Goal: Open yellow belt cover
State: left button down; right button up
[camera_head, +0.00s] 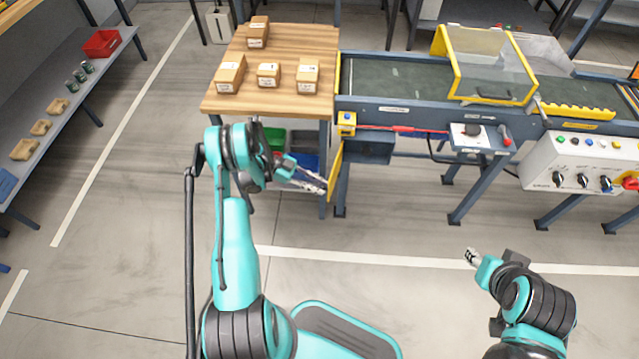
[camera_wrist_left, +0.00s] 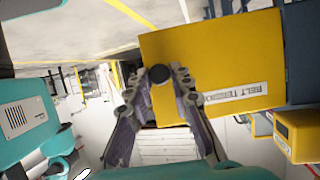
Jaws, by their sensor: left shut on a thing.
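The yellow belt cover (camera_head: 336,172) is a flat panel at the left end of the conveyor, below the belt. In the head view it shows narrow, standing out toward me from the left side of a dark blue box (camera_head: 370,148). In the left wrist view the cover (camera_wrist_left: 215,55) fills the upper right, with a label starting "BELT" and a round black knob (camera_wrist_left: 160,75). My left gripper (camera_head: 320,186) is shut on the knob, with its fingers (camera_wrist_left: 160,82) on both sides of it. My right gripper (camera_head: 473,258) hangs away from the conveyor; its finger opening is unclear.
A wooden table (camera_head: 285,45) with several cartons stands left of the conveyor (camera_head: 395,78). Green and blue bins (camera_head: 305,163) are under it, behind my left gripper. A control panel (camera_head: 585,165) is at the right. The floor before the conveyor is clear.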

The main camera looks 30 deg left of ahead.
pick_arm(q)
jog(key=shift+f, duration=0.1)
jog(key=c, duration=1.4)
grip_release()
jog(key=shift+o, duration=0.2)
notch_tip(320, 180, up, 10)
